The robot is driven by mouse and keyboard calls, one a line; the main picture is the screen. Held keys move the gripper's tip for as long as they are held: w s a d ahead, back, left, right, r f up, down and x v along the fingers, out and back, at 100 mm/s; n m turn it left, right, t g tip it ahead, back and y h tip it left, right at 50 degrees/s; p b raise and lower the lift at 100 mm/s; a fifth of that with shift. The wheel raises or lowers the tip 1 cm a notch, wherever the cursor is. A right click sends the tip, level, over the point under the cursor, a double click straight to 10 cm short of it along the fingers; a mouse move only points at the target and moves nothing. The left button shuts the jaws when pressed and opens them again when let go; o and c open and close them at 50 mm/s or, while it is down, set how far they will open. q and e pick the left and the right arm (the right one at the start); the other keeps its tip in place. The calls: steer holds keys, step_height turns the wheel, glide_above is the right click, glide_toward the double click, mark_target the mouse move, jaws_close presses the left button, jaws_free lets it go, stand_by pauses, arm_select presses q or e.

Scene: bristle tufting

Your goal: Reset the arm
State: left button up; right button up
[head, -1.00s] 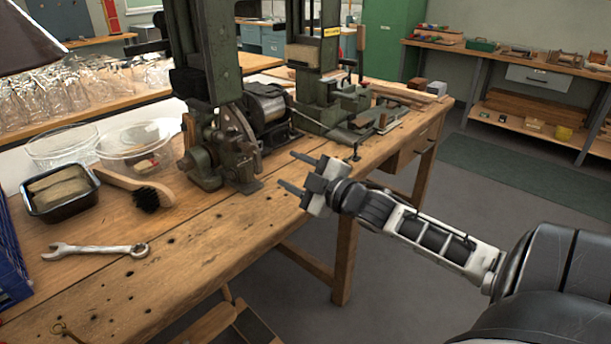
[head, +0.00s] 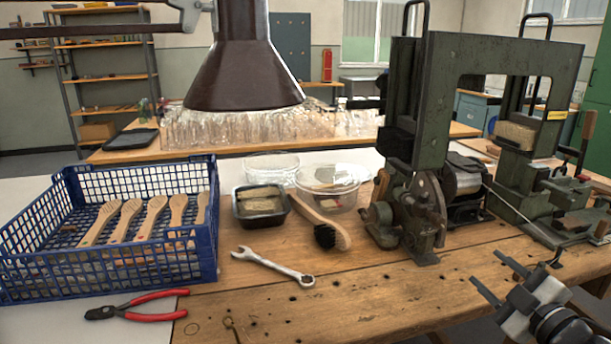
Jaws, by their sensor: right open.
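My right gripper (head: 492,276) is at the lower right of the head view, by the front edge of the wooden workbench (head: 375,300). Its two dark fingers are apart and nothing is between them. It is in front of the green tufting machine (head: 424,110) and touches nothing that I can see. My left gripper is not in view.
A blue crate (head: 110,285) of wooden brush handles stands at the left. Red-handled pliers (head: 150,305), a wrench (head: 272,266), a brush (head: 322,222) and a black tray (head: 258,222) lie on the bench. A dark lamp hood (head: 243,70) hangs above.

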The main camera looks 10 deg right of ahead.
steer(key=s+a+f+m+g+p, duration=0.1)
steer(key=s+a+f+m+g, duration=0.2)
steer(key=a+f, duration=0.35)
steer(key=s+a+f+m+g, duration=0.1)
steer(key=s+a+f+m, duration=0.1)
steer(key=s+a+f, duration=0.5)
steer(key=s+a+f+m+g+y, duration=0.1)
steer(key=s+a+f+m, duration=0.1)
steer(key=a, duration=0.5)
steer(key=s+a+f+m+g+y+p, duration=0.1)
steer(key=s+a+f+m+g, duration=0.1)
steer(key=s+a, duration=0.2)
steer(key=a, duration=0.2)
steer(key=shift+a+f, duration=0.2)
steer(key=shift+a, duration=0.15)
